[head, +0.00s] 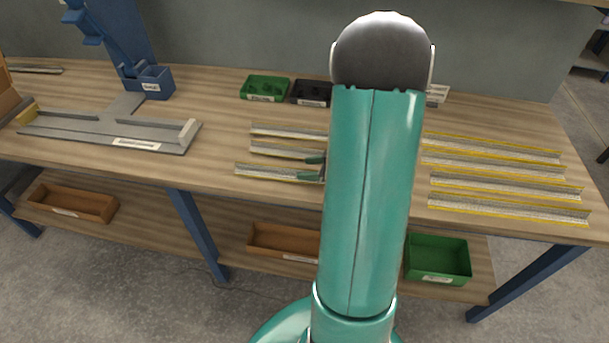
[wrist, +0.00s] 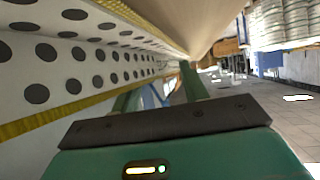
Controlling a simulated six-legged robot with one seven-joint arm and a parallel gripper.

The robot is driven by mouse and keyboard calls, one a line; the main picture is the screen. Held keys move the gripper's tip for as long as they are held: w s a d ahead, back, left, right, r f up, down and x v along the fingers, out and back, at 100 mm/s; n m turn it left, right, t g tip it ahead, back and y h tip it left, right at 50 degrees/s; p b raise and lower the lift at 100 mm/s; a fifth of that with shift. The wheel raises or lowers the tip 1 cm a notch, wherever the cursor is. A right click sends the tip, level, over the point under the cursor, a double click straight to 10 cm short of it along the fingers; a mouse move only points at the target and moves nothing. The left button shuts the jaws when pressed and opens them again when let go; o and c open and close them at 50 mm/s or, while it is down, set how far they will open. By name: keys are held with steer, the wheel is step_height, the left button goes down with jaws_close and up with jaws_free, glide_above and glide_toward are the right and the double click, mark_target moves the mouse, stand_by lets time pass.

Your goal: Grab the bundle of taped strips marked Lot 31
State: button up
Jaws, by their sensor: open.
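Pale, dotted angled strips with yellow edges lie in two groups on the wooden table. Left of my arm, a back strip (head: 288,130), a middle strip (head: 280,149) and a front strip (head: 268,171) lie side by side. Several more strips (head: 508,188) lie on the right. No Lot 31 marking is readable, so I cannot tell which bundle bears it. My gripper (head: 312,168) is open at the right end of the left group, partly behind my arm. In the wrist view, a dotted strip (wrist: 75,75) fills the left side, close beside the green fingers (wrist: 160,90); contact is unclear.
A green bin (head: 265,88) and a black bin (head: 312,92) stand at the table's back. A grey metal fixture (head: 150,135) and a blue press (head: 120,35) stand at the left. The lower shelf holds brown trays (head: 72,203) and a green crate (head: 437,259).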

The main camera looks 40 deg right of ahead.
jaws_close()
steer(key=shift+r, duration=0.1)
